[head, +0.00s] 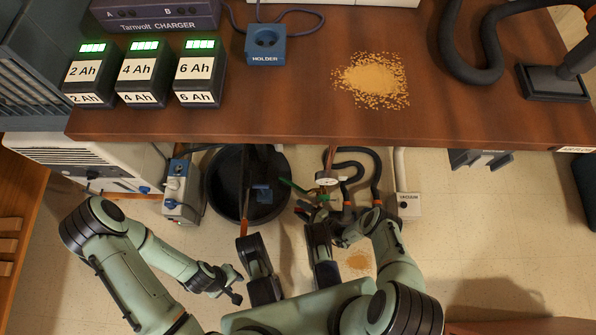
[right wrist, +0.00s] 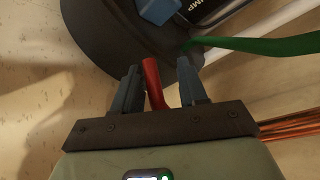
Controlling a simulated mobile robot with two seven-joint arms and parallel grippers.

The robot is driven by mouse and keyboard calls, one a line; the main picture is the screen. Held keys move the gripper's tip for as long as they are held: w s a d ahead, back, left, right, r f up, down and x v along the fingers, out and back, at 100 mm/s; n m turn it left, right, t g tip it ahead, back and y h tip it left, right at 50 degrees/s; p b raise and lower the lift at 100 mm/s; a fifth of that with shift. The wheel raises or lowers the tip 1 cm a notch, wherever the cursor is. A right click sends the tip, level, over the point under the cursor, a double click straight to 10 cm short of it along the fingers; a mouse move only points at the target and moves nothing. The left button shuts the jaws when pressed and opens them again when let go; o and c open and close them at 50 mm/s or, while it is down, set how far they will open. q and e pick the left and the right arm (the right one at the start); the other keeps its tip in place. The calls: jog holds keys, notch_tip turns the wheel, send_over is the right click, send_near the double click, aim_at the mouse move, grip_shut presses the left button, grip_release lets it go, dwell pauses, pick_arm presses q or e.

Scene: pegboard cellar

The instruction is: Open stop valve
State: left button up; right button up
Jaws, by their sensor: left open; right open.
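In the right wrist view a red bar (right wrist: 152,82), which looks like the stop valve's handle, stands between the two fingers of my right gripper (right wrist: 159,72). The fingers are open, with a gap visible on the bar's right; the valve body is not clear. My left gripper (head: 232,292) is open and empty, low and left of centre, away from the pipework.
A green strip (right wrist: 260,46) runs close to the right finger. A black round tub (head: 222,187) stands under the bench (head: 290,118). Open floor lies further right.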

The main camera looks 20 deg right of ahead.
jog(key=shift+w+a, duration=0.15)
grip_shut()
jog(key=shift+d+r+m+t+y, duration=0.2)
jog(key=shift+r+m+t+y, duration=0.2)
jog(key=shift+r+y, duration=0.1)
jog(key=shift+d+r+m+t+y, duration=0.2)
jog(key=shift+r+m+t+y, duration=0.1)
jog(key=shift+r+t+y, duration=0.15)
jog(key=shift+w, duration=0.1)
grip_release()
